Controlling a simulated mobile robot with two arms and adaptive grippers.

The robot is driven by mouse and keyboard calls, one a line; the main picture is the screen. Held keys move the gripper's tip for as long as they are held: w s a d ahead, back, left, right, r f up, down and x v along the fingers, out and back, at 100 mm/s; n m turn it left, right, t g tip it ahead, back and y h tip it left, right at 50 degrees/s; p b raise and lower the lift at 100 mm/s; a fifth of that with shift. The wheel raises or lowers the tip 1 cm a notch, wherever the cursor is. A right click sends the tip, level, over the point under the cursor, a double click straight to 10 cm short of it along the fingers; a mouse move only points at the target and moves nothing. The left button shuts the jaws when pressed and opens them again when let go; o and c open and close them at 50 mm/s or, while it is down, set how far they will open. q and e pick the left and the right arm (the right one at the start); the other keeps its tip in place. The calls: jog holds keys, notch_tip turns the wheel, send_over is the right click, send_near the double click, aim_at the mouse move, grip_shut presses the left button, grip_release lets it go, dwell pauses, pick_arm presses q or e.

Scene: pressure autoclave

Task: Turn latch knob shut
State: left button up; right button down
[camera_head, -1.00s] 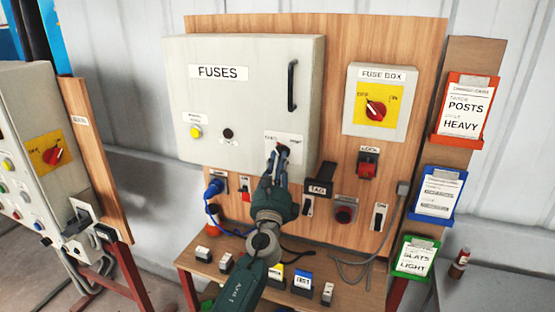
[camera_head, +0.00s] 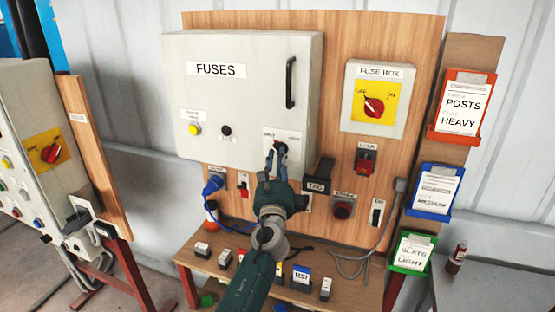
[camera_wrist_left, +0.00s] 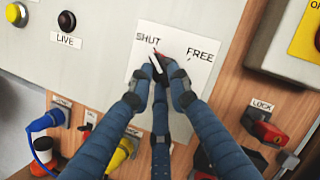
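The FUSES cabinet (camera_head: 265,90) is a grey box with its door closed. At the door's lower right is a white label (camera_wrist_left: 188,40) reading SHUT on the left and FREE on the right. My right gripper is out of view.
A FUSE BOX (camera_head: 377,98) with a red rotary switch is at the right. Below are a red LOCK part (camera_head: 366,160), a black TAG part (camera_head: 319,176) and a blue plug (camera_head: 212,184). A wooden shelf (camera_head: 225,277) with several small blocks is underneath.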

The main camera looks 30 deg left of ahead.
pick_arm(q)
jog(key=shift+o, duration=1.4)
jog(key=v, duration=1.2)
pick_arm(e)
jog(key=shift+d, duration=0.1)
pick_arm(q)
jog(key=shift+w, duration=0.1)
